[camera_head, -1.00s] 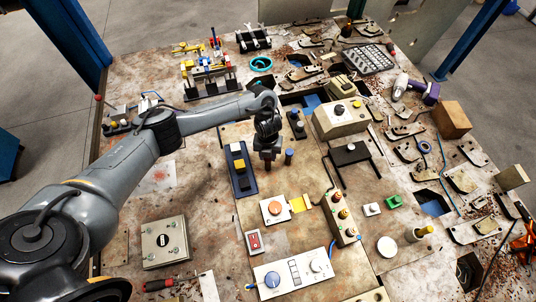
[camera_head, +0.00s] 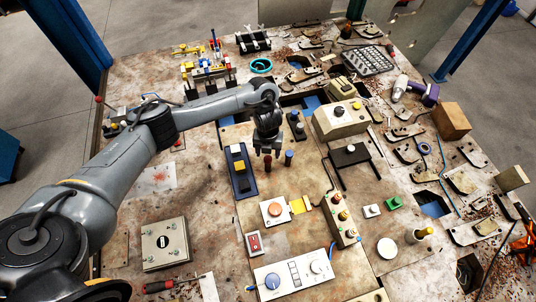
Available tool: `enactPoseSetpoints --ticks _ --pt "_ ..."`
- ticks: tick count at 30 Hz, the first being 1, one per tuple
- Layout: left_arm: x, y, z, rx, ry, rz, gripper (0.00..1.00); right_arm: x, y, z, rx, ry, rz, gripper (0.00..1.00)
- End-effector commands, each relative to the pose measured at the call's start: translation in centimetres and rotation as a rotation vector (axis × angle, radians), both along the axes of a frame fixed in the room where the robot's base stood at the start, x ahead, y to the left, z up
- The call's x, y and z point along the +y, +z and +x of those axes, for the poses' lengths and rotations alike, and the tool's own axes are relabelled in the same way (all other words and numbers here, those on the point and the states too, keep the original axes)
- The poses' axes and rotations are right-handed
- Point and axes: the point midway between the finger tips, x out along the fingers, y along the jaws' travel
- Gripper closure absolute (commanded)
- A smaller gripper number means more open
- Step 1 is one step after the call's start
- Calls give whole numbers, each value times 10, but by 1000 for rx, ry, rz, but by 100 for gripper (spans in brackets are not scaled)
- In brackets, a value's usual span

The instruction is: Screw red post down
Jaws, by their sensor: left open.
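The red post (camera_head: 267,163) is a short, dark red upright peg on the table, just right of a dark blue block with yellow and white parts (camera_head: 239,170). My left gripper (camera_head: 267,151) points down directly above the red post, with its jaws open and nothing held between them. The tips are close to the post's top; any small gap is hard to judge. A blue post (camera_head: 289,158) stands just right of the red one. My right gripper is out of view.
Bare tabletop lies left of the blue block.

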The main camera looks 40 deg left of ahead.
Motion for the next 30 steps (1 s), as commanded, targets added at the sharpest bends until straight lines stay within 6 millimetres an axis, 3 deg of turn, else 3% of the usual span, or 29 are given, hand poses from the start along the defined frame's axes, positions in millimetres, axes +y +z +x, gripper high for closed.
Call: enactPoseSetpoints --ticks 1,3,12,30 --pt "1 18 2 -4 -4 3 40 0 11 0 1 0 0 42" --pt "1 30 1 -2 -3 3 40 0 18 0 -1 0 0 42" --pt "0 67 0 0 -2 1 40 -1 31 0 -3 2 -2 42" --pt "0 74 -1 2 -1 0 40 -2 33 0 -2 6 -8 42"
